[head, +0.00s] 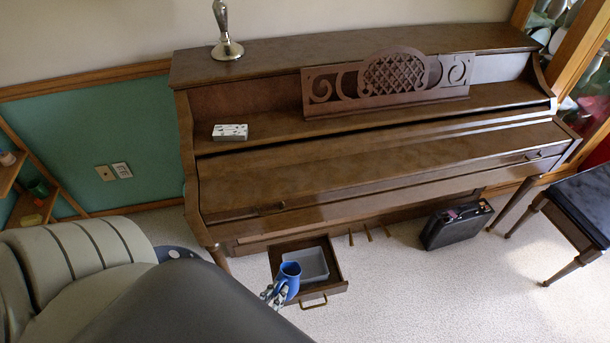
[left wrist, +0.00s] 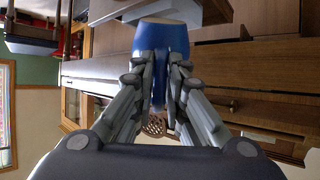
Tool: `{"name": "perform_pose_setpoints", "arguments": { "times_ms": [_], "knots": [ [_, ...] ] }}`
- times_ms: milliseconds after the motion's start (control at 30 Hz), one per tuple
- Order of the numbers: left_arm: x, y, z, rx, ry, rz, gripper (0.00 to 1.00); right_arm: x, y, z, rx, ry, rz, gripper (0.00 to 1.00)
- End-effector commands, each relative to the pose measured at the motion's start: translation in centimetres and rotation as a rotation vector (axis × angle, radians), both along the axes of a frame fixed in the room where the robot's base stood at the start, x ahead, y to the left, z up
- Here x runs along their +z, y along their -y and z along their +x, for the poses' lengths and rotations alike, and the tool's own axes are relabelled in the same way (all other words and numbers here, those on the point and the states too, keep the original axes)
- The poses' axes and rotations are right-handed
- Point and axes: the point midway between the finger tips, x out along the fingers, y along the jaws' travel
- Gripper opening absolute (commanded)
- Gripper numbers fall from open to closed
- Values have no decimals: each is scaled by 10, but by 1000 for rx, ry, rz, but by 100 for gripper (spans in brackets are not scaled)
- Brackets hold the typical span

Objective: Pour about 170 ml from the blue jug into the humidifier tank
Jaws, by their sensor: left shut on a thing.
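The blue jug (head: 290,277) is held in my left gripper (head: 275,292) above the front of an open drawer low on the piano. In the left wrist view the two fingers of the left gripper (left wrist: 160,80) close on the handle side of the blue jug (left wrist: 160,38). The humidifier tank (head: 314,265) looks like a grey open tub in the drawer (head: 335,284). The jug is at the tub's front left and covers part of it. The jug looks roughly upright in the head view. Its contents cannot be made out. My right gripper is not in view.
The brown piano (head: 380,160) stands behind the drawer, with its closed lid above. A grey chair (head: 80,255) is at left.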

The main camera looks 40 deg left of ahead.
Motion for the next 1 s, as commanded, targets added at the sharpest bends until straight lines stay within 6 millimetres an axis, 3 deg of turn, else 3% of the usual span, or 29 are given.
{"name": "perform_pose_setpoints", "arguments": {
  "times_ms": [33, 633, 1000],
  "knots": [
    [7, -1, 3, 0, -6, -1, 0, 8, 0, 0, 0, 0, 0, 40],
    [16, -3, 24, -1, -205, -28, 0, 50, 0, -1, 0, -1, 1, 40],
    [14, -4, 28, -1, -245, -34, 0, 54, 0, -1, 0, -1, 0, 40]
  ]
}}
